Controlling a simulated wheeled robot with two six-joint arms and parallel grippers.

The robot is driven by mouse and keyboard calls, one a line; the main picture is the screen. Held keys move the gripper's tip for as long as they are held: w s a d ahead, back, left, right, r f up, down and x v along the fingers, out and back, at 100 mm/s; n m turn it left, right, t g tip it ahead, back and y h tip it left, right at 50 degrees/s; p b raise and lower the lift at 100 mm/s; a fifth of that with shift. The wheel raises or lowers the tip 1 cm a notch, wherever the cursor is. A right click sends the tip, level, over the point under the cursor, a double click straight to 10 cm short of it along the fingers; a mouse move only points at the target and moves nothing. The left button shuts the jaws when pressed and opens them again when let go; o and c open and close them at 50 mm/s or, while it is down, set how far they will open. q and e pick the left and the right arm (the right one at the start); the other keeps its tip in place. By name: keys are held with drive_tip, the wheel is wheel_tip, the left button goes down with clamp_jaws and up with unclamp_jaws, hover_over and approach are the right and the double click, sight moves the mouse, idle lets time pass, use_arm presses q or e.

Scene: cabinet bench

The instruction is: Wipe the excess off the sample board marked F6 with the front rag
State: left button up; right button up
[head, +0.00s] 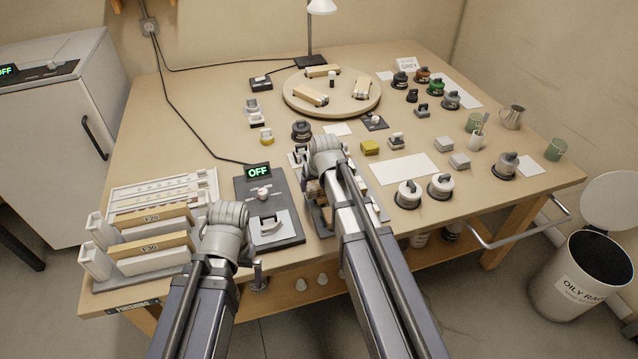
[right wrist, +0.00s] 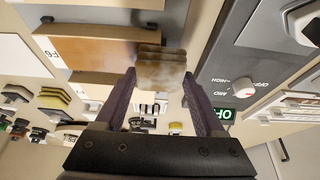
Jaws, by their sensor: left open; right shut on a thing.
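The sample board marked F6 (right wrist: 95,54) shows in the right wrist view, with an orange-brown face and a pale edge label. My right gripper (right wrist: 160,80) is shut on a folded tan rag (right wrist: 161,70) with brownish smears. The rag overlaps one end of the board in that view; I cannot tell whether it touches. In the head view my right arm hides most of the board and the rag. My left gripper (head: 258,278) is open and empty by the bench's front edge, partly hidden by its own wrist.
A grey device with an OFF display (head: 258,171) stands between my arms. A rack with boards (head: 150,220) is at the left. A round turntable (head: 332,100) is at the back; several jars and tins fill the right. An oily rag bin (head: 582,280) stands on the floor.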

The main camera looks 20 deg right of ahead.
wheel_tip(320, 180, up, 6)
drive_tip(key=p, duration=0.6)
idle(0.4)
wheel_tip(320, 180, up, 3)
drive_tip(key=p, duration=0.3)
